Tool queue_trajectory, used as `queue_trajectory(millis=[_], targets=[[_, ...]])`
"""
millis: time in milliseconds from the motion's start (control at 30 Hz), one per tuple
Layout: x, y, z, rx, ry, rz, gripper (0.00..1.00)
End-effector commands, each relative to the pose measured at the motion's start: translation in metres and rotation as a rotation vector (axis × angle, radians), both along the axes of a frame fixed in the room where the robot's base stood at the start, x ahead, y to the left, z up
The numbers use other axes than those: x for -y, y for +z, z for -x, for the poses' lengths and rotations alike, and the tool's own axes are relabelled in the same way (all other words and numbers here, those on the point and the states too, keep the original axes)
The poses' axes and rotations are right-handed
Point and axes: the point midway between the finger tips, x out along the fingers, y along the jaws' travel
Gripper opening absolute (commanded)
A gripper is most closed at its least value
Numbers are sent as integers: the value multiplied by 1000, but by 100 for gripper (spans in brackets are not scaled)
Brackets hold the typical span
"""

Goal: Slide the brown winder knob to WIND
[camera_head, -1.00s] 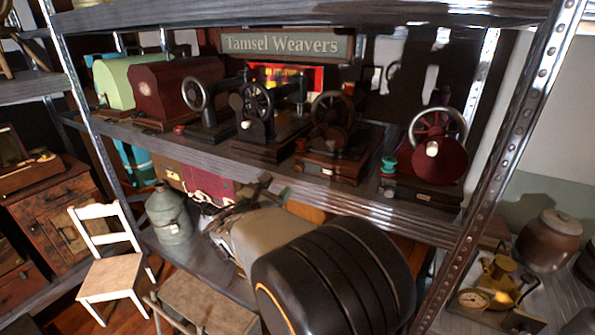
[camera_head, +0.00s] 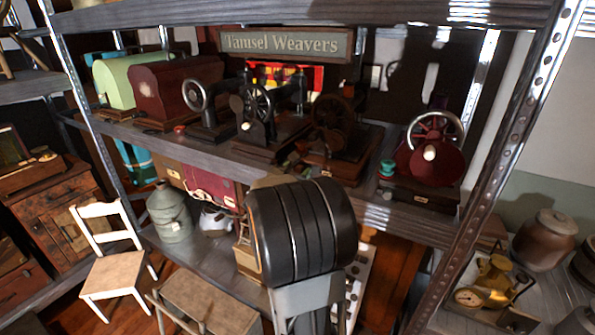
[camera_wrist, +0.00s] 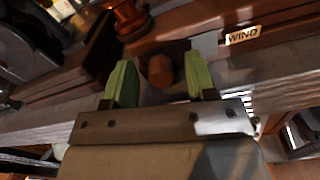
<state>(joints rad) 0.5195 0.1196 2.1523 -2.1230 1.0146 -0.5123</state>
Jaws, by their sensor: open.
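The brown winder knob (camera_wrist: 160,70) shows in the wrist view as a small round brown cylinder at the front of a dark wooden machine base. The label WIND (camera_wrist: 242,35) is on the base, to the right of the knob. My gripper (camera_wrist: 160,77) is open, with one green finger on each side of the knob. There is a gap between each finger and the knob, so I see no grip on it. In the head view my gripper and the knob are hidden behind my black arm link.
A reddish-orange spool (camera_wrist: 130,20) stands just beyond and left of the knob. The grey shelf edge (camera_wrist: 285,88) runs close by the gripper. In the head view, several old sewing machines line the shelf, including a dark red one (camera_head: 430,160) at right, near a metal post (camera_head: 505,150).

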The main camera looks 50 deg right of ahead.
Motion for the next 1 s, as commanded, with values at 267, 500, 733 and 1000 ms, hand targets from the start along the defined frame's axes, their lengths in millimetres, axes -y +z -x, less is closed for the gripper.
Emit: queue_trajectory(millis=[267,500,733,1000], targets=[[0,0,0,0,0,0,39],[0,0,0,0,0,0,16],[0,0,0,0,0,0,0],[5,-3,16,5,-4,2,0]])
